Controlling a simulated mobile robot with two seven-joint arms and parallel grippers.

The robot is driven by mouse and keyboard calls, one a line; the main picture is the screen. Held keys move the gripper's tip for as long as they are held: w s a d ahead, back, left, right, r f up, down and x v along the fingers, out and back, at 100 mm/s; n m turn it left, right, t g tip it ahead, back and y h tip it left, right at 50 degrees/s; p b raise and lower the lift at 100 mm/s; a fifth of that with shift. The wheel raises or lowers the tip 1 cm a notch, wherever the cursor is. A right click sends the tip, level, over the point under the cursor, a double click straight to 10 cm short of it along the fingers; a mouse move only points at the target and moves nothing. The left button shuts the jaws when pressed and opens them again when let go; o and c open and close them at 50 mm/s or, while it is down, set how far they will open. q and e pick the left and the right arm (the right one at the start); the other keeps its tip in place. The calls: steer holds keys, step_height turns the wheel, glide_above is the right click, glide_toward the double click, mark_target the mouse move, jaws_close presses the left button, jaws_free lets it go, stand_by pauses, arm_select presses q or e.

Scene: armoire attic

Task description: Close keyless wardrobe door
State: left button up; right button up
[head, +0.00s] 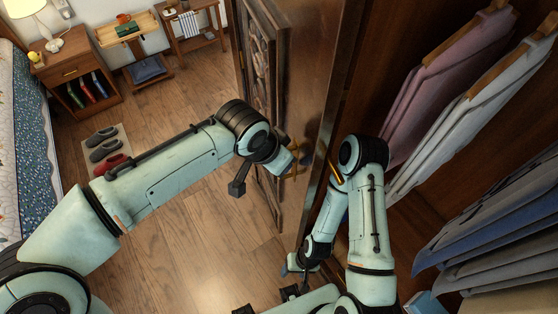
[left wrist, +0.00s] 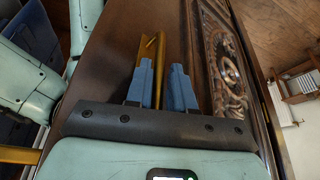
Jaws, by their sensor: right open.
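The wardrobe door (head: 305,70) stands open in the middle of the head view, its carved panel (head: 262,75) facing left. The carved panel also shows in the left wrist view (left wrist: 222,65). A brass handle (left wrist: 160,52) is on the door. My left gripper (head: 291,164) is at this handle; in the left wrist view a brass bar runs between its blue fingers (left wrist: 164,88), but whether they press on it is unclear. My right gripper (head: 300,266) is open and low, near the door's lower part on the wardrobe side.
The wardrobe interior with hanging shirts (head: 455,75) and folded-over trousers (head: 490,235) is at right. Shoes (head: 105,150) lie on a mat at left, near a bed (head: 25,150) and a nightstand (head: 75,75).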

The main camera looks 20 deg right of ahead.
arm_select(q)
steer(key=shift+f, duration=0.1)
steer(key=p+v, duration=0.1)
steer(key=v, duration=1.2)
steer(key=shift+r, duration=0.25)
arm_select(e)
steer(key=shift+w+r, duration=0.75)
steer(key=shift+r, duration=0.05)
arm_select(q)
steer(key=shift+a, duration=0.1)
